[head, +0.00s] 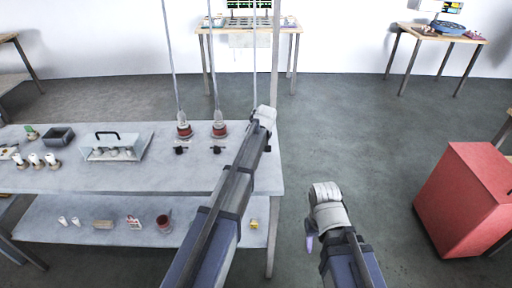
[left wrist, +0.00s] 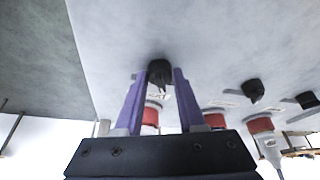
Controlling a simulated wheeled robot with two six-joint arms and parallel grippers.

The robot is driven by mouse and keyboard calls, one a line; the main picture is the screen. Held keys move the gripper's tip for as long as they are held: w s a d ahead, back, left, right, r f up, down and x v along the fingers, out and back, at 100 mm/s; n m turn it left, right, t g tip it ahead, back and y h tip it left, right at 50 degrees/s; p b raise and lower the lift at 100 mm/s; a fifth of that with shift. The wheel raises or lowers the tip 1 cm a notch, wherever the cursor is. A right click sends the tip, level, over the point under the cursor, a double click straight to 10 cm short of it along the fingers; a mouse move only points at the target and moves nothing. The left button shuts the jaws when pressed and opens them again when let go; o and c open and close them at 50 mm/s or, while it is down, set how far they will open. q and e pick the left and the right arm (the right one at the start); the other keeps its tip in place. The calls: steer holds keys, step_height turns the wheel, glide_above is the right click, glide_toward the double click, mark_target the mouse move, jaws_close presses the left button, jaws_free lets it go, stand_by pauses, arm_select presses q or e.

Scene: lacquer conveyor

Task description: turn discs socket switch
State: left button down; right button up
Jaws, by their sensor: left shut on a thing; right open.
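Three sockets with red discs stand in a row on the grey table (head: 90,178), each with a black switch before it. The left disc (head: 184,131) and middle disc (head: 219,131) show, with the left switch (head: 181,150) and middle switch (head: 216,149). My left arm hides most of the right socket in the head view. In the left wrist view my left gripper (left wrist: 159,84) has its purple fingers on both sides of the end switch (left wrist: 160,70), nearest the table's edge, and is shut on it. My right gripper (head: 310,242) is open and empty, off the table's right side.
The lower shelf (head: 90,240) holds small items. A red box (head: 465,200) stands at right. Cables hang above the sockets.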

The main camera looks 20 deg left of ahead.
arm_select(q)
steer(key=shift+n, duration=0.3)
stand_by(0.4)
steer(key=c, duration=0.5)
jaws_free()
steer(key=shift+r, duration=0.1)
steer(key=p+v, duration=0.7)
steer(key=shift+s+d+r, duration=0.1)
steer(key=shift+s+r, duration=0.05)
steer(key=shift+r, duration=0.15)
